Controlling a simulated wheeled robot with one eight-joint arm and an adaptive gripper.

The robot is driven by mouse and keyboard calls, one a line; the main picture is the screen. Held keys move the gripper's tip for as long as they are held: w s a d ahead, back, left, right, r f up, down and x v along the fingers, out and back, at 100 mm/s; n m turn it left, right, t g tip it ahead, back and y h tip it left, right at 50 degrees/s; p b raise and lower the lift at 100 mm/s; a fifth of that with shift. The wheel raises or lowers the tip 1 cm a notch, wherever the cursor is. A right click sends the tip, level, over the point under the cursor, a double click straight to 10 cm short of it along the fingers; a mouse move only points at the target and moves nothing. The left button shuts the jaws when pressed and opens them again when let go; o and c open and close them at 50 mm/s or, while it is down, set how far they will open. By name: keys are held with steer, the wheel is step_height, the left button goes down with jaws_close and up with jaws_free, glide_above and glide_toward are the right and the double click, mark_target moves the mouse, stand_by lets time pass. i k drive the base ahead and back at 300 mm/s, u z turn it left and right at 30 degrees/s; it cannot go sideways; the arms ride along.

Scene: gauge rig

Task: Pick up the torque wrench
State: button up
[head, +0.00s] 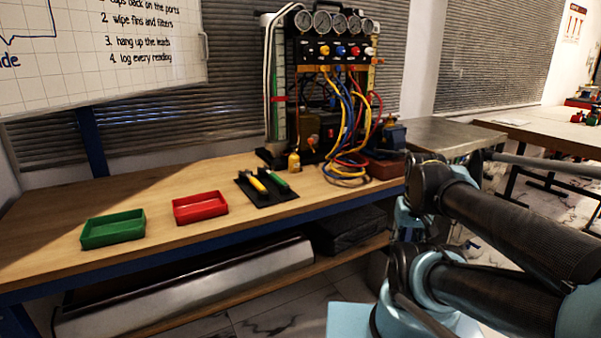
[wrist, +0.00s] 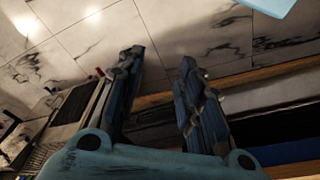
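A black tool mat (head: 280,197) lies on the wooden workbench. On it are a yellow-handled tool (head: 256,184) and a green-handled tool (head: 279,180), side by side and slanted. They are too small to tell which is the torque wrench. My gripper (wrist: 160,62) shows in the wrist view with its two dark fingers apart and nothing between them. It faces the marble floor, and neither tool is in that view. In the head view my arm is at the right, away from the mat, and the gripper cannot be made out.
A green tray (head: 113,229) and a red tray (head: 200,207) sit left of the mat. Behind it are a small brass-coloured bottle (head: 294,162) and a gauge rig (head: 333,50) with coloured hoses (head: 352,130). A metal table (head: 440,135) stands at the right. The bench's left part is clear.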

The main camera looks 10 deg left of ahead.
mark_target(258, 185)
steer(key=u, duration=0.95)
steer(key=k, duration=0.6)
steer(key=u, duration=0.25)
steer(key=i, duration=0.5)
